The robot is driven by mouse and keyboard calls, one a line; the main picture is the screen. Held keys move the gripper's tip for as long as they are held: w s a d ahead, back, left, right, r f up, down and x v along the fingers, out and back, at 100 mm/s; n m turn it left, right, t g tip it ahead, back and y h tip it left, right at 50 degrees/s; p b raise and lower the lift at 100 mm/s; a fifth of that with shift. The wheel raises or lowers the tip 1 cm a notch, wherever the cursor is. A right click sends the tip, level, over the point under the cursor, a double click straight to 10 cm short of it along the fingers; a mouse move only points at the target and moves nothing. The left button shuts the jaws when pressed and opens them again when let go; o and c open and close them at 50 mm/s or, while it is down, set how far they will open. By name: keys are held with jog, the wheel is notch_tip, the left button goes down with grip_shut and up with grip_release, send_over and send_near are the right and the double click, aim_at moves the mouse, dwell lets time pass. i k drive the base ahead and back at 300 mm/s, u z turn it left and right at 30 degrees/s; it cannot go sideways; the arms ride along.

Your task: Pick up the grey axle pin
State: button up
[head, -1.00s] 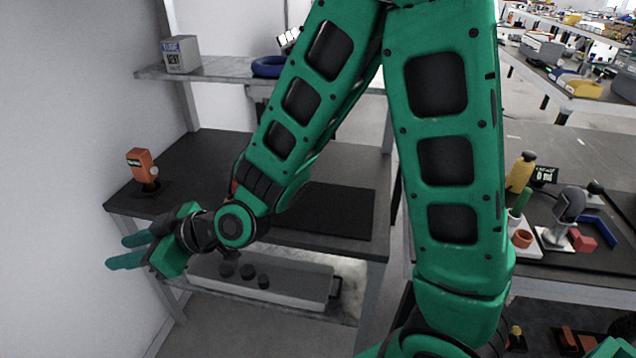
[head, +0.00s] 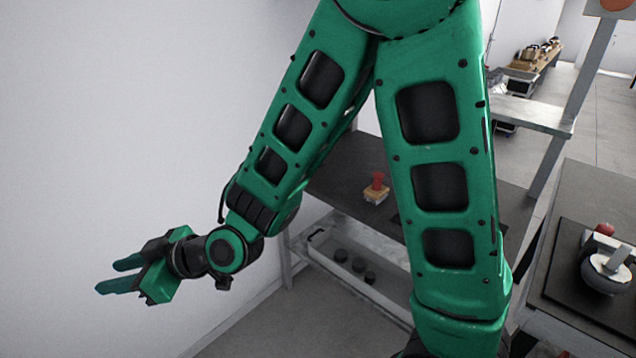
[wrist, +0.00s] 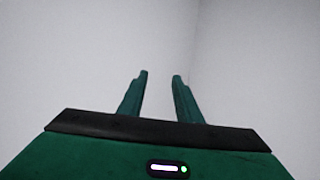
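My gripper (head: 117,275) is at the left of the head view, in the air in front of the white wall. Its two green fingers are apart with nothing between them. In the wrist view the open fingers (wrist: 158,78) point at bare pale walls that meet in a corner. I cannot make out a grey axle pin in either view; my arm covers the middle of the head view.
A dark workbench (head: 335,182) stands behind my arm, with a red-topped yellow item (head: 376,190) on it. A grey tray (head: 325,262) with several dark round pieces sits on the shelf below. Another bench (head: 600,188) at right holds a white and grey device (head: 606,270).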

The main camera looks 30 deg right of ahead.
aim_at(623, 252)
jog(key=z, duration=0.1)
jog(key=k, duration=0.9)
jog(key=z, duration=2.7)
